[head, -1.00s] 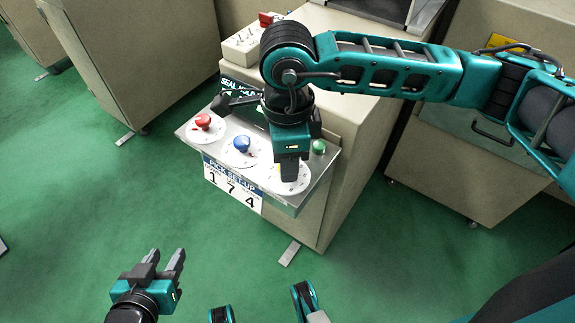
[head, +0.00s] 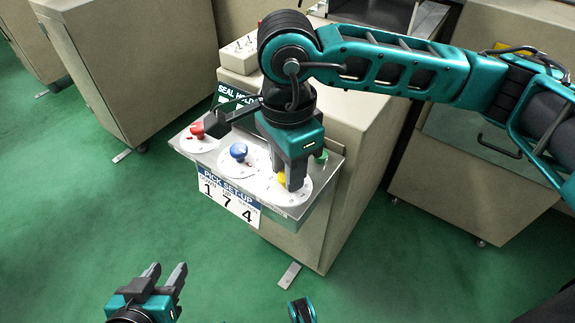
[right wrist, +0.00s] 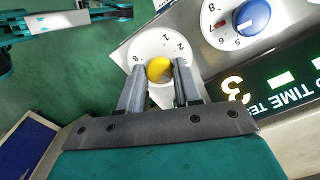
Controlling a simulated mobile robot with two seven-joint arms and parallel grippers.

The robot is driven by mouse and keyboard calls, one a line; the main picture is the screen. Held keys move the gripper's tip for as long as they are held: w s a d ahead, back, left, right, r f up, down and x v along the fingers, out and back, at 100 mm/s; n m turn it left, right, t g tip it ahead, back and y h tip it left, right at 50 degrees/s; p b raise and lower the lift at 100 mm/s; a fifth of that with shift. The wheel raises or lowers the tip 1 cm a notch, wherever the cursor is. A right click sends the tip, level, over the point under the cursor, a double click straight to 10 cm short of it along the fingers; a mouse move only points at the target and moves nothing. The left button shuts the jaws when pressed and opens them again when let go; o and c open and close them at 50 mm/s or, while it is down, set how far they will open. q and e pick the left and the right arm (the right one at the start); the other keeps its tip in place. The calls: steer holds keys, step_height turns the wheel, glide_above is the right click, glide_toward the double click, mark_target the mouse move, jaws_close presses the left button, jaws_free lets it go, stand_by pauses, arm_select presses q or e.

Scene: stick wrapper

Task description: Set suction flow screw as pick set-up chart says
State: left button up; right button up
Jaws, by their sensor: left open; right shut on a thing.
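My right gripper (head: 294,180) points down and is shut on the yellow knob (head: 281,178) at the right end of the steel panel. In the right wrist view the yellow knob (right wrist: 159,69) sits between the two fingers, over a white numbered dial (right wrist: 148,46); 8, 1 and 2 show, and the gripper hides the rest. A blue knob (head: 239,151) and a red knob (head: 197,130) stand on dials to its left. The PICK SET-UP chart (head: 228,202) on the panel's front reads 1, 7, 4; its small labels are unreadable. My left gripper (head: 166,272) is open and empty, low in view.
A dark SEAL HOLD display (head: 230,97) stands behind the panel, partly hidden by my wrist. Beige cabinets (head: 125,60) stand around. The green floor (head: 110,220) in front is clear.

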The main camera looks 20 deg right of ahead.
steer(key=shift+r, duration=0.1)
steer(key=o, duration=1)
arm_select(q)
steer(key=shift+a+f, duration=0.15)
steer(key=shift+f, duration=0.05)
arm_select(e)
steer(key=shift+o, duration=0.2)
arm_select(q)
steer(key=r+p, duration=0.1)
steer(key=a+p, duration=0.1)
steer(key=p, duration=0.1)
steer(key=shift+s+r, duration=0.2)
steer(key=shift+r, duration=0.15)
arm_select(e)
step_height(320, 180, up, 13)
arm_select(q)
steer(key=shift+s+y, duration=0.1)
steer(key=shift+y, duration=0.2)
arm_select(e)
steer(key=shift+s, duration=0.1)
